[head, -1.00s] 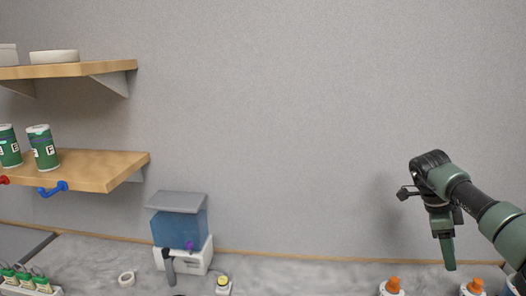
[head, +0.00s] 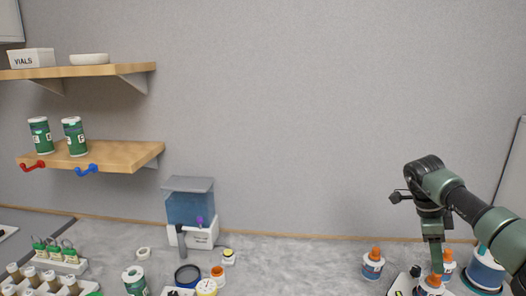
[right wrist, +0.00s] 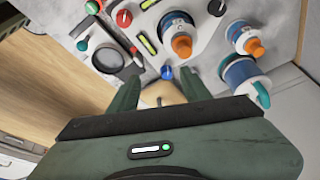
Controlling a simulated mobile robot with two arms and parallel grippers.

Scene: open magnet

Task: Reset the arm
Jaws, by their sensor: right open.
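My right arm comes in from the right in the head view. Its dark green gripper (head: 437,258) points down in front of the wall, over the right end of the counter. In the right wrist view the two green fingers (right wrist: 160,92) stand apart with nothing held between them. My left gripper is not in view.
Orange-capped bottles (head: 373,264) stand near the right gripper. A blue-tanked device (head: 190,207), a green jar (head: 134,281) and small containers stand further left on the counter. Two wooden shelves (head: 118,152) hang at left. The wall area between is clear.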

